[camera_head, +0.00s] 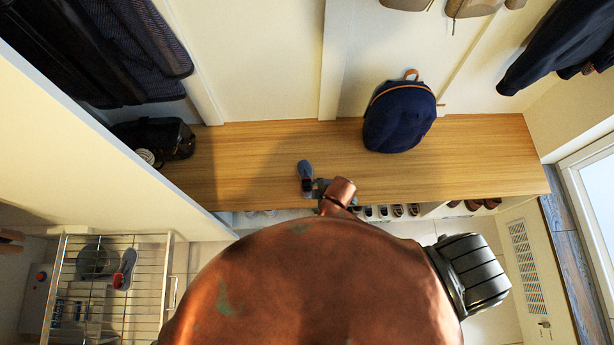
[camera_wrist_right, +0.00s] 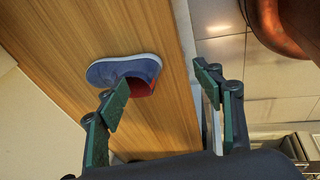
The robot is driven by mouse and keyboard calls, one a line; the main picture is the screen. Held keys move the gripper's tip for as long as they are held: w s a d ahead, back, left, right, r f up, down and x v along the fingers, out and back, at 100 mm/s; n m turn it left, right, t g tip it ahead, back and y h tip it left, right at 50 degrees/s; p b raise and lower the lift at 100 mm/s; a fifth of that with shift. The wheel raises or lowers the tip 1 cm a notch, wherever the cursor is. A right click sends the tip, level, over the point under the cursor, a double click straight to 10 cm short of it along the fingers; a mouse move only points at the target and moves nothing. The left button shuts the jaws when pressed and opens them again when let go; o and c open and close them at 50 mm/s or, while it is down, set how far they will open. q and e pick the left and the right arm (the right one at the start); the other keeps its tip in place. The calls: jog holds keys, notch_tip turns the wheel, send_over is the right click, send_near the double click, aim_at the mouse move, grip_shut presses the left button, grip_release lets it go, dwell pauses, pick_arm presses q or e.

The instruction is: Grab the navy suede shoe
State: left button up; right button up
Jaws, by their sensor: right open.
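The navy suede shoe (camera_head: 305,170) lies on the wooden bench near its front edge, left of the middle. In the right wrist view the shoe (camera_wrist_right: 112,71) shows its blue upper, pale sole rim and red lining, with the toe to the left. My right gripper (camera_wrist_right: 163,92) is open and empty. Its left finger is close to the shoe's opening end, and its right finger is beyond the bench edge. I cannot tell whether the left finger touches the shoe. In the head view only a small part of this gripper (camera_head: 321,186) shows beside the shoe. My left gripper is not in view.
The wooden bench (camera_head: 240,165) also holds a navy backpack (camera_head: 399,117) and a black bag (camera_head: 158,138). Several shoes (camera_head: 384,212) sit in cubbies below. A wire rack (camera_head: 147,262) at lower left holds a similar red-lined shoe (camera_head: 126,269). The bench around the shoe is clear.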

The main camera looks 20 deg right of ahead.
aim_at(306, 177)
jog(key=w+n+h, duration=0.1)
jog(key=w+n, duration=0.1)
jog(key=n, duration=0.4)
jog(key=w+a+r+n+h, duration=0.1)
jog(key=w+n, duration=0.2)
jog(key=n, duration=0.3)
jog(key=w+a+n, duration=0.1)
jog(key=w+n, duration=0.2)
jog(key=n, duration=0.2)
jog(key=shift+r+n+t+h, duration=0.15)
jog(key=shift+n+t+h, duration=0.25)
jog(key=shift+w+d+n, duration=0.15)
jog(key=shift+d+n, duration=0.05)
jog(key=shift+n, duration=0.1)
jog(key=shift+b+x, duration=0.9)
jog(key=shift+x, duration=0.75)
jog(key=x, duration=0.1)
jog(key=b+x, duration=0.2)
jog(key=shift+d+f, duration=0.3)
jog(key=shift+f, duration=0.05)
jog(key=shift+w+f, duration=0.1)
jog(key=shift+f, duration=0.25)
jog(key=shift+w+f, duration=0.1)
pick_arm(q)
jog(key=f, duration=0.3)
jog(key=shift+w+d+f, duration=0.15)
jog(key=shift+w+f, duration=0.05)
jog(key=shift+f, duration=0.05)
